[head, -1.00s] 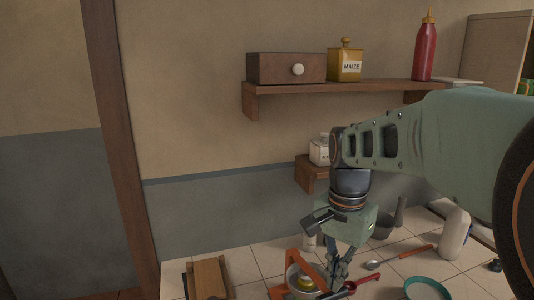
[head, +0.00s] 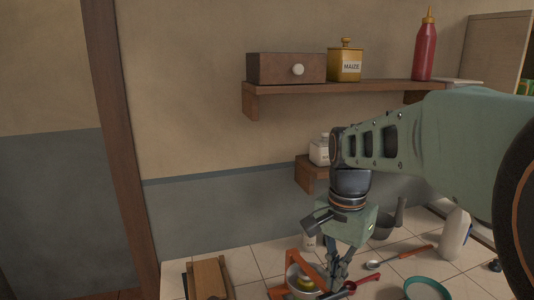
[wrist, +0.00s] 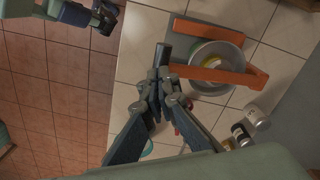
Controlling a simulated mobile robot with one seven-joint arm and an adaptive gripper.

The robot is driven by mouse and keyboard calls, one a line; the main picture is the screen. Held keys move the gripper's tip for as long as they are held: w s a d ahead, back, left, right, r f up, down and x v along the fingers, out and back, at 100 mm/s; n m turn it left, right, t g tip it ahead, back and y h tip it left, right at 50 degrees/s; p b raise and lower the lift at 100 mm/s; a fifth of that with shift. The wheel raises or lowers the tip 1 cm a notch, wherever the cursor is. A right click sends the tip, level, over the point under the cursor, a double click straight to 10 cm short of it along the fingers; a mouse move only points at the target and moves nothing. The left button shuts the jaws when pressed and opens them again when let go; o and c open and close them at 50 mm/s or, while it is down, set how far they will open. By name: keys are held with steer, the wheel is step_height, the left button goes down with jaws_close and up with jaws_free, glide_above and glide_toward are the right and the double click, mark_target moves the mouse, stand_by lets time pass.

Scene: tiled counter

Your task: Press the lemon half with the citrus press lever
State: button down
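The citrus press has an orange frame (head: 293,262) and stands at the bottom of the head view. Its orange lever (wrist: 215,75) crosses over a grey bowl (wrist: 232,54) in the wrist view and ends in a dark handle (wrist: 163,53). The yellow lemon half (head: 306,283) is in the press under the lever; it also shows partly in the wrist view (wrist: 209,62), the lever hiding some of it. My gripper (wrist: 161,82) is at the lever's free end, its fingers close together around the handle. The exact finger contact is hard to see.
A red-handled spoon (head: 405,256), a red scoop (head: 362,286) and a teal bowl (head: 428,289) lie right of the press. A white bottle (head: 455,233) and a grey mortar (head: 388,220) stand behind. A wooden block (head: 209,279) is to the left.

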steer(key=shift+f, duration=0.2)
stand_by(0.3)
steer(key=shift+f+b, duration=0.65)
steer(key=shift+f, duration=0.1)
stand_by(1.0)
step_height(320, 180, up, 9)
steer(key=p, duration=0.7)
steer(key=shift+p, duration=0.35)
steer(key=shift+w, duration=0.1)
